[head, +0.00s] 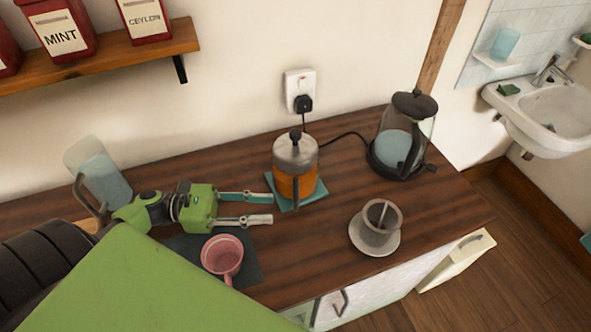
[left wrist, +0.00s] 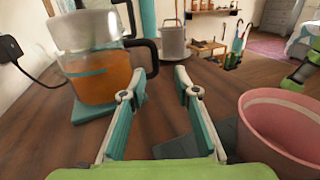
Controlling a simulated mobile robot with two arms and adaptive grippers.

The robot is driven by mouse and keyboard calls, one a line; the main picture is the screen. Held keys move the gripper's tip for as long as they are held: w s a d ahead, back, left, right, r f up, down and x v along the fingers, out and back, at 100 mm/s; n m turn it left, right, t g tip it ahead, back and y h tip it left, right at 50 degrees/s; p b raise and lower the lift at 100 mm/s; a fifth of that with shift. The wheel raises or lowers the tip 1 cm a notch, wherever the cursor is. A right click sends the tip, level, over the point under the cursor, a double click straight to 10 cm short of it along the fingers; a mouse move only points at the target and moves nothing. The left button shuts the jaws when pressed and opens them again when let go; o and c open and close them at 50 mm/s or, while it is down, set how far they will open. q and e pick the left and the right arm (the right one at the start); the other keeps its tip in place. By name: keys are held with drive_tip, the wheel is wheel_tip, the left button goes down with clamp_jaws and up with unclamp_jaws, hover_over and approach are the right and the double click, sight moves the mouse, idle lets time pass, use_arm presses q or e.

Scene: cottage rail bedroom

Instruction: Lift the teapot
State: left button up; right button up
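The teapot (head: 291,184) is a glass pot of orange-brown tea with a metal top, a black knob and a dark handle facing the front. It stands upright on a teal mat (head: 318,190) on the wooden counter. In the left wrist view the teapot (left wrist: 97,75) is at the left, its handle (left wrist: 148,47) just beyond the fingertips. My left gripper (head: 271,208) is open and empty, its fingers pointing right, low in front of the pot near the handle. The two fingers (left wrist: 158,76) are apart with nothing between them. My right gripper is not clearly visible.
A pink mug (head: 222,255) sits close in front of my left gripper. A grey cup (head: 376,222) on a saucer stands to the right. A kettle (head: 403,140) is at the back right, its cord running to a wall socket (head: 300,88). A glass jug (head: 100,172) is left.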

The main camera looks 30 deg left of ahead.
sight(296, 208)
use_arm(q)
drive_tip(key=x, duration=0.3)
drive_tip(key=shift+w+a, duration=0.1)
drive_tip(key=p+x, duration=0.1)
drive_tip(key=x, duration=0.1)
drive_tip(key=p+x, duration=0.1)
drive_tip(key=x, duration=0.1)
drive_tip(key=shift+w, duration=0.5)
drive_tip(key=shift+d, duration=0.35)
clamp_jaws()
